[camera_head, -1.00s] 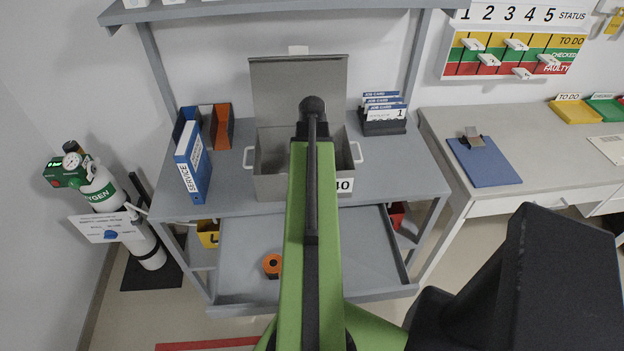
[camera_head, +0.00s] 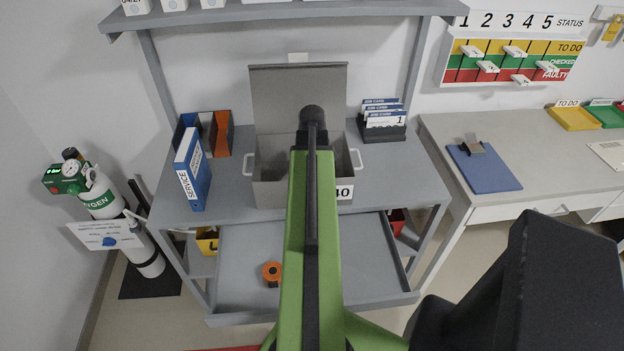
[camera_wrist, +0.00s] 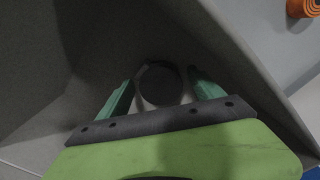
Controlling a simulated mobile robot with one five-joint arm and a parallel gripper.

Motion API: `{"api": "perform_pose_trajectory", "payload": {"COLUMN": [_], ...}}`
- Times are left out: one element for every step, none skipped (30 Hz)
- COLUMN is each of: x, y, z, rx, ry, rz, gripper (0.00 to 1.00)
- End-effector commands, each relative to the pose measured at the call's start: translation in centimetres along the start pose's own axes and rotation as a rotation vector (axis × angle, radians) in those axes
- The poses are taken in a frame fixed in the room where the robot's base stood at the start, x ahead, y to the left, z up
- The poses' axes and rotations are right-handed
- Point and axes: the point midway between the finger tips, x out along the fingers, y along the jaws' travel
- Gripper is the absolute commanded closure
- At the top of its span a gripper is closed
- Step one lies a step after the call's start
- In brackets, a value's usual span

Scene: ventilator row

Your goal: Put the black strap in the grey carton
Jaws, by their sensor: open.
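The grey carton (camera_head: 270,188) stands on the grey bench with its lid raised at the back and a "40" label on its front. My arm crosses in front of it and hides its middle; my gripper is hidden in the head view. In the wrist view, my gripper (camera_wrist: 163,92) has its two green fingers spread apart, between grey walls that look like the carton's inside (camera_wrist: 235,60). A dark round coil, seemingly the black strap (camera_wrist: 158,84), shows between and beyond the fingertips, with a gap to each. Whether it rests on the carton floor is hard to tell.
An orange roll (camera_head: 272,271) lies in the open tray below the bench. Blue binders (camera_head: 193,172) stand left of the carton, a job card rack (camera_head: 384,128) right of it. An oxygen cylinder (camera_head: 104,201) is at the left. A desk with a blue clipboard (camera_head: 484,168) is at the right.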

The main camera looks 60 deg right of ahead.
Motion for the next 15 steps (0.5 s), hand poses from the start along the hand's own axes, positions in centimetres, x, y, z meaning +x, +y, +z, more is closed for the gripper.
{"api": "perform_pose_trajectory", "payload": {"x": [-0.9,-1.3,-1.9,-2.4,-3.0,-3.8,-4.5,-5.2,-6.1,-6.8,-7.5,-8.4,-9.1,-9.7,-10.5], "y": [0.0,0.0,0.0,0.0,0.0,0.0,0.0,0.0,0.0,0.0,0.0,0.0,0.0,0.0,0.0], "z": [0.0,0.0,0.0,0.0,0.0,0.0,0.0,0.0,0.0,0.0,0.0,0.0,0.0,-0.1,-0.1], "rx": [0.000,0.000,0.000,0.000,0.000,-0.001,-0.001,-0.001,-0.001,-0.001,-0.001,-0.001,-0.001,-0.001,-0.001], "ry": [0.000,0.000,0.000,0.000,0.000,0.000,0.000,0.000,0.000,0.000,0.000,0.000,0.000,0.000,0.000], "rz": [0.000,0.000,0.000,0.000,0.000,0.000,0.000,0.000,0.000,0.000,0.000,0.000,0.000,0.000,0.000], "gripper": [0.24,0.24,0.24,0.24,0.24,0.24,0.24,0.24,0.24,0.24,0.24,0.24,0.24,0.24,0.24]}}
